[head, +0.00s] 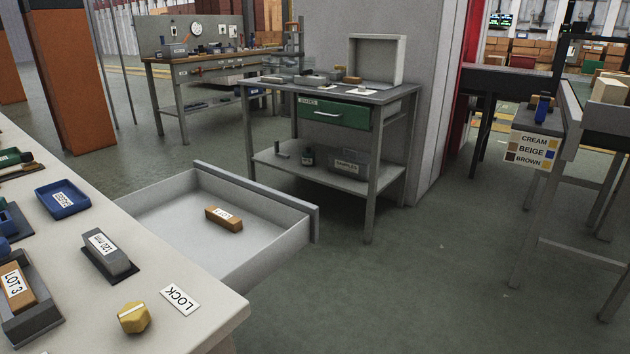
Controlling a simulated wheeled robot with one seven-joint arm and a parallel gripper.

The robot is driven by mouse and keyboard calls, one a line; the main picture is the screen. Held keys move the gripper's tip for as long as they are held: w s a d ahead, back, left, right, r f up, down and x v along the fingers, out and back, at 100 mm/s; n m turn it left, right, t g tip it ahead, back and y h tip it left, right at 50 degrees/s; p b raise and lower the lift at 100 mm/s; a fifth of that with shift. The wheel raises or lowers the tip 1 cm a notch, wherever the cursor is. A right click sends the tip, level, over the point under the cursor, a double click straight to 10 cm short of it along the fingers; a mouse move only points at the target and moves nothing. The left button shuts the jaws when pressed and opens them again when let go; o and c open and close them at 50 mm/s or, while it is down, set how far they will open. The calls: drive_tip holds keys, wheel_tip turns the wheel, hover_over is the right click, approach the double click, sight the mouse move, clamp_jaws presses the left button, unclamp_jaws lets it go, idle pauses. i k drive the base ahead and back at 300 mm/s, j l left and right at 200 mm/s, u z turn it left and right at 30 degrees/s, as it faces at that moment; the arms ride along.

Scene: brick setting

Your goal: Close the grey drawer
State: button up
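The grey drawer (165,222) stands pulled out from beneath the light worktop at the left in the head view. Its darker grey front panel (255,186) faces away, toward the far side. A brown block with a white label (223,218) lies on the drawer floor. The near part of the drawer is hidden by the worktop. A yellow knob (134,317) and a LOCK label (180,299) are on the worktop's near corner. My gripper is not in view.
The worktop (215,310) holds a blue tray (62,199), a grey labelled block (106,254) and a LOT 3 block (17,287). A metal workbench (385,96) with a green drawer stands beyond the grey drawer. Open floor (440,270) lies to the right.

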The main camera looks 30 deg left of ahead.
sight(277, 226)
drive_tip(key=i+l, duration=0.1)
drive_tip(key=i, duration=0.3)
drive_tip(key=i+l, duration=0.1)
drive_tip(key=i, duration=0.3)
drive_tip(key=i+j+u, duration=0.1)
drive_tip(key=i+u, duration=0.2)
drive_tip(key=u, duration=0.15)
drive_tip(key=i+u, duration=0.45)
drive_tip(key=i+l+u, duration=0.1)
drive_tip(key=u, duration=0.35)
drive_tip(key=i+l+u, duration=0.25)
drive_tip(key=u, duration=0.2)
drive_tip(key=i+u, duration=0.3)
drive_tip(key=u, duration=0.15)
drive_tip(key=i+l+u, duration=0.15)
drive_tip(key=i+u, duration=0.15)
drive_tip(key=u, duration=0.15)
drive_tip(key=i+l+u, duration=0.2)
drive_tip(key=u, duration=0.3)
drive_tip(key=i+l+u, duration=0.25)
drive_tip(key=u, duration=0.2)
drive_tip(key=k+l+z, duration=0.15)
drive_tip(key=l+z, duration=0.15)
drive_tip(key=l, duration=0.25)
drive_tip(key=k, duration=0.05)
